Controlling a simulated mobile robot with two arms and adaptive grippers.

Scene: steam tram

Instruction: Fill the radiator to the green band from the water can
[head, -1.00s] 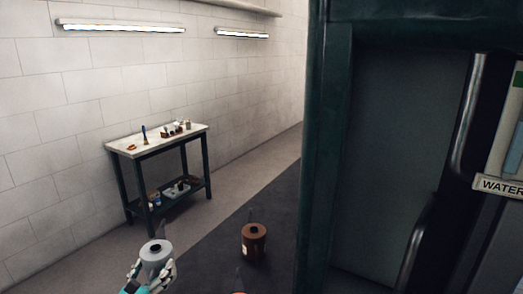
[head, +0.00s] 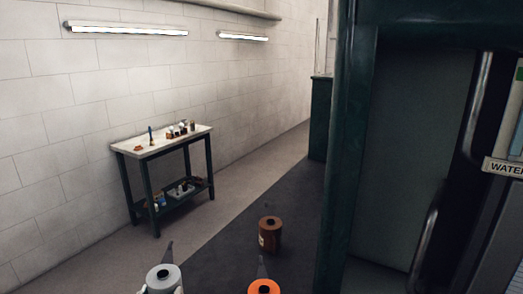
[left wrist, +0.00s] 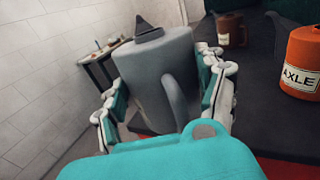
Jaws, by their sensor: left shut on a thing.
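A plain grey can (head: 163,279) with a dark pointed spout stands at the bottom of the head view; no label shows on it. My left gripper (left wrist: 163,80) is shut on the grey can, its fingers on both sides of the body, with the can's handle facing the wrist camera. The can looks slightly tilted in the left wrist view. At the right edge of the head view is a pale gauge strip with a green patch (head: 520,73), above a WATER label (head: 504,166). The radiator's filling opening does not show. My right gripper is out of view.
A bench (head: 165,145) with small items stands by the wall. A dark green post (head: 352,150) rises between the bench area and the WATER panel.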

